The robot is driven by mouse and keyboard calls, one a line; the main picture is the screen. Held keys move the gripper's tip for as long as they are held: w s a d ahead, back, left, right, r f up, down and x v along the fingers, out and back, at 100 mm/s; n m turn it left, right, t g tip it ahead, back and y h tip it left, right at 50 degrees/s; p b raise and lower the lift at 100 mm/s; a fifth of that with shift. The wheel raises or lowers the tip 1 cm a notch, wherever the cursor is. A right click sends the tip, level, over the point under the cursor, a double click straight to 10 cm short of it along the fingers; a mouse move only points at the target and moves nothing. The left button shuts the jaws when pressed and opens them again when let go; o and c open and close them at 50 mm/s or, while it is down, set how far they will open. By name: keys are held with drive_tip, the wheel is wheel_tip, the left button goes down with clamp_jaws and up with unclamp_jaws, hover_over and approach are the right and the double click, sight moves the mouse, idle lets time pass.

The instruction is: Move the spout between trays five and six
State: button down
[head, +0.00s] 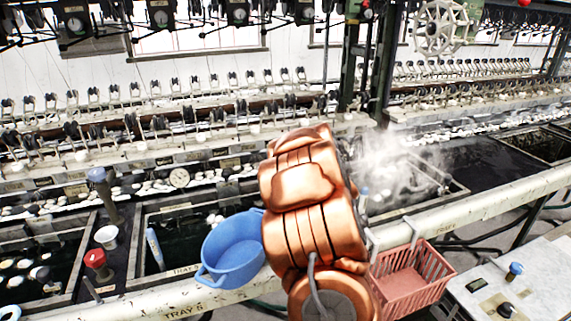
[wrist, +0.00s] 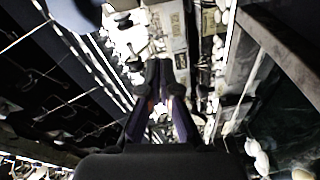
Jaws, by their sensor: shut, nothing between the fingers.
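A dark upright post with a grey-blue top (head: 104,192), which looks like the spout, stands at the divider between two dark water trays on the left of the head view. The tray on its left (head: 45,300) holds several white cocoons. The tray on its right (head: 150,262) is partly hidden by a blue basin. In the wrist view my gripper (wrist: 165,78) is shut and empty, above pale machine parts. In the head view my copper arm hides it. I cannot clearly identify the spout in the wrist view.
The blue basin (head: 233,249) and a red basket (head: 411,279) hang by the front rail (head: 470,212). A red-topped knob (head: 96,260) and a white cup (head: 106,237) stand near the left trays. Steam (head: 390,160) rises right of my arm. Reeling machinery lines the back.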

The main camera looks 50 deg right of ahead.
drive_tip(key=w+d+f+p, duration=0.1)
drive_tip(key=w+d+p, duration=0.1)
drive_tip(key=w+d, duration=0.3)
drive_tip(key=shift+d, duration=0.4)
drive_tip(key=shift+f, duration=0.15)
idle(0.4)
